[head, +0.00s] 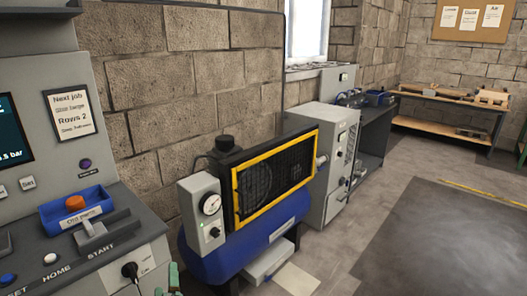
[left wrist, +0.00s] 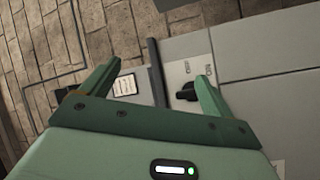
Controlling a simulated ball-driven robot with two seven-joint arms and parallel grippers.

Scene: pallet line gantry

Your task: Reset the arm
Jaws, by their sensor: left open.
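My left gripper (head: 168,283) shows only as green fingertips at the bottom edge of the head view, beside the right side of the grey control console (head: 140,222). In the left wrist view its two green fingers (left wrist: 158,76) are spread apart with nothing held between them. A black rotary knob (left wrist: 187,92) on a grey panel shows just left of the right finger, with small lettering above it. A black knob (head: 130,270) also shows on the console's side in the head view. I cannot tell whether the fingers touch anything. My right gripper is not in view.
A blue compressor (head: 215,266) with a yellow-framed guard stands to the right. Grey cabinets (head: 325,160) line the wall behind. Floor at the right is clear.

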